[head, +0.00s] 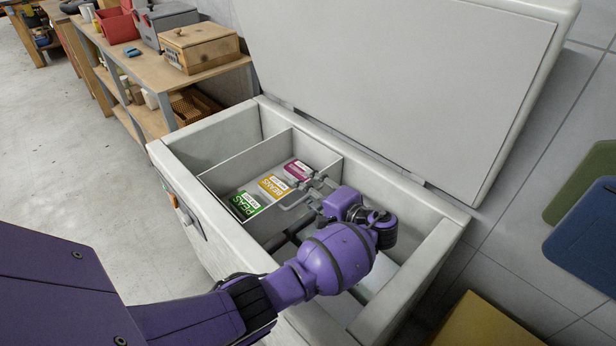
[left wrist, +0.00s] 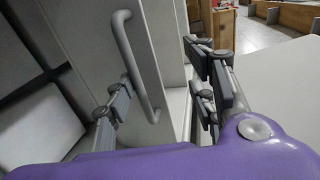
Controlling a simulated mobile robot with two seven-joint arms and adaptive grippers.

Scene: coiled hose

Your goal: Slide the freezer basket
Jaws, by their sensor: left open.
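The freezer basket (head: 233,168) is a light grey open box inside the white chest freezer (head: 225,240). It holds a green PEAS pack (head: 244,205), a yellow BEANS pack (head: 274,187) and a pink pack (head: 297,170). My left gripper (head: 306,192) is open at the basket's right side. In the left wrist view the basket's grey bar handle (left wrist: 138,68) shows between the spread fingers (left wrist: 165,98), closer to the left-hand finger. I cannot tell whether a finger touches it. My forearm and wrist hide part of the freezer's right half. My right gripper is not in view.
The freezer lid (head: 400,75) stands open at the back. A wooden workbench (head: 150,62) with a wooden box (head: 200,47) is at the upper left. A yellow object (head: 485,325) and blue and green panels are at the right. The floor at left is clear.

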